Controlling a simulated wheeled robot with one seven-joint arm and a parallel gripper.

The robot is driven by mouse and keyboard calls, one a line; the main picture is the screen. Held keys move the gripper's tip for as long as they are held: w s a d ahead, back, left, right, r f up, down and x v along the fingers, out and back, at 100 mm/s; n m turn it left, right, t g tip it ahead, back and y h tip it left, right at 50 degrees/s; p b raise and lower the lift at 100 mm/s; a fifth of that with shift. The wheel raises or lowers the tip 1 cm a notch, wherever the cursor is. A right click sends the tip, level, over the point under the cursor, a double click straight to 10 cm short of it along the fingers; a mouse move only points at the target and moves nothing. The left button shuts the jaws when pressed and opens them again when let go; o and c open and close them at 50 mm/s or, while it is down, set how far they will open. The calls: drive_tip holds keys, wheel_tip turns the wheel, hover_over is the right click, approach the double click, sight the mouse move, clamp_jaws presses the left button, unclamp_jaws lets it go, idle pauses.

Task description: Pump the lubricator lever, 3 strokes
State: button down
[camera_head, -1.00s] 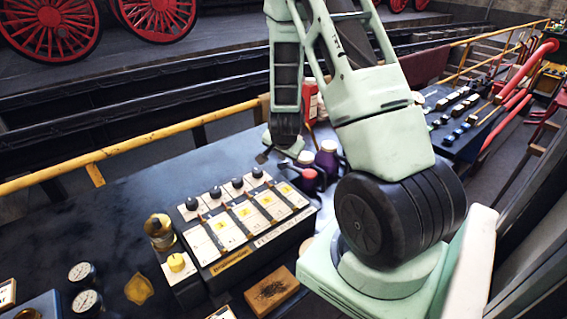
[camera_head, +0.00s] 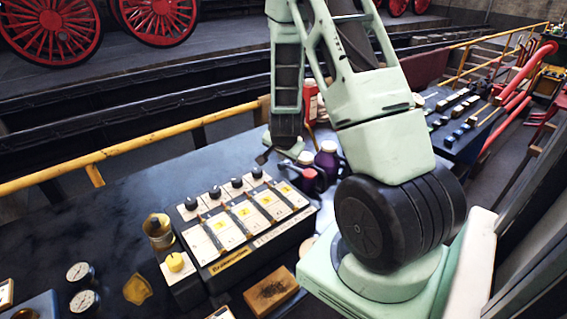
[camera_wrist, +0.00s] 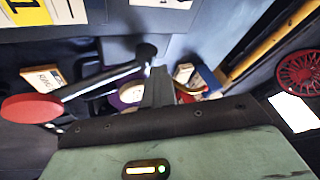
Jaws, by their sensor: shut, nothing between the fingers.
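A lever with a round red knob (camera_wrist: 32,108) and a thin dark shaft runs up to a black round end in the wrist view. I take it for the lubricator lever; the red knob also shows in the head view (camera_head: 310,174), beside purple-bodied containers. My gripper (camera_wrist: 158,76) is shut and empty. Its fingertips lie close to the lever's black end in the wrist view, but I cannot tell whether they touch. In the head view my gripper (camera_head: 264,156) hangs over the bench, up and left of the red knob.
A black box with white plates and several black knobs (camera_head: 240,228) stands left of my arm. A brass cup (camera_head: 158,232), gauges (camera_head: 83,301) and a brush block (camera_head: 270,291) stand near it. A yellow rail (camera_head: 130,148) runs behind the bench.

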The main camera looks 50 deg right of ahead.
drive_tip(key=shift+s+a+f+b, duration=0.25)
drive_tip(key=shift+s+f, duration=0.1)
drive_tip(key=shift+f, duration=0.3)
drive_tip(key=shift+s+a+f+b, duration=0.1)
drive_tip(key=shift+s+f+b, duration=0.2)
drive_tip(key=shift+f, duration=0.3)
drive_tip(key=shift+w+d+r+p, duration=0.15)
drive_tip(key=shift+w+r+p, duration=0.05)
drive_tip(key=shift+r+p, duration=0.45)
drive_tip(key=shift+r, duration=0.1)
drive_tip(key=r+p, duration=0.2)
drive_tip(key=w+r+p, duration=0.1)
drive_tip(key=r+p, duration=0.1)
drive_tip(key=shift+w+d+r, duration=0.15)
drive_tip(key=shift+r, duration=0.2)
drive_tip(key=shift+w+r, duration=0.2)
drive_tip(key=shift+r, duration=0.1)
drive_tip(key=shift+w, duration=0.1)
idle(0.4)
